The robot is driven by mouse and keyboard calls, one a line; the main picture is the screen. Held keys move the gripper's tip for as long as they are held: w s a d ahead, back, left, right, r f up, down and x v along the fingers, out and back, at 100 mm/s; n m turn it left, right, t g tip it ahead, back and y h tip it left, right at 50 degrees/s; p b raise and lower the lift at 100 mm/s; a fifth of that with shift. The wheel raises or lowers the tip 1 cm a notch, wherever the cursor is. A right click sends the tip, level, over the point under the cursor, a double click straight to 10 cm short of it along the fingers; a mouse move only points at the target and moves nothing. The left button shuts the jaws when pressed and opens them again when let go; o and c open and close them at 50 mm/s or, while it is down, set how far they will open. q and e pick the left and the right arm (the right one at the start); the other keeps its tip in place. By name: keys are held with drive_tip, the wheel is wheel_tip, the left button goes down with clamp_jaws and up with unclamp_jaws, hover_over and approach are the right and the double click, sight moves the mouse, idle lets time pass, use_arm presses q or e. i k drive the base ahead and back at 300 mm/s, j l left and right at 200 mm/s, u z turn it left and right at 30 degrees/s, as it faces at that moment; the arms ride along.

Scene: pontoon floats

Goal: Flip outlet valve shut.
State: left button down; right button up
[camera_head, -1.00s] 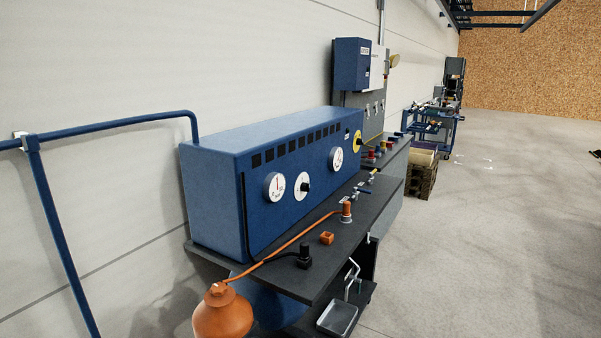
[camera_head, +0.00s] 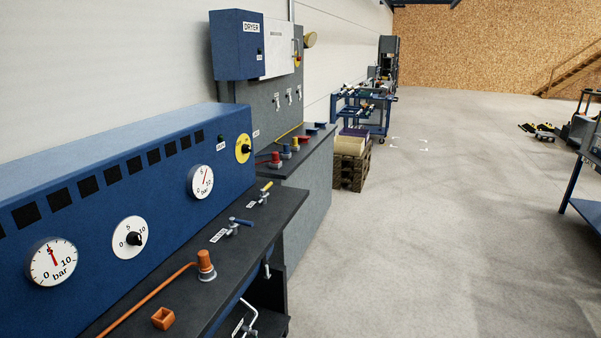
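Two small lever valves sit on the dark bench top (camera_head: 262,226) in front of the blue gauge cabinet (camera_head: 110,240). The label words are too small to read, so I cannot tell which is the outlet valve or whether either is shut. Neither of my grippers shows in the view.
An orange fitting (camera_head: 206,266) with an orange hose and an orange square piece (camera_head: 163,318) are on the near bench. A second bench with coloured fittings, a pallet (camera_head: 351,168) and a blue cart (camera_head: 362,108) stand beyond.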

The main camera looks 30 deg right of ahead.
sight(262, 190)
drive_tip(key=i+l, duration=0.15)
drive_tip(key=l, duration=0.2)
drive_tip(key=i+l, duration=0.2)
drive_tip(key=l, duration=0.2)
drive_tip(key=i+l, duration=0.15)
drive_tip(key=l, duration=0.2)
drive_tip(key=i+l+z, duration=0.1)
drive_tip(key=l, duration=0.3)
drive_tip(key=i+l, duration=0.45)
drive_tip(key=l, duration=0.25)
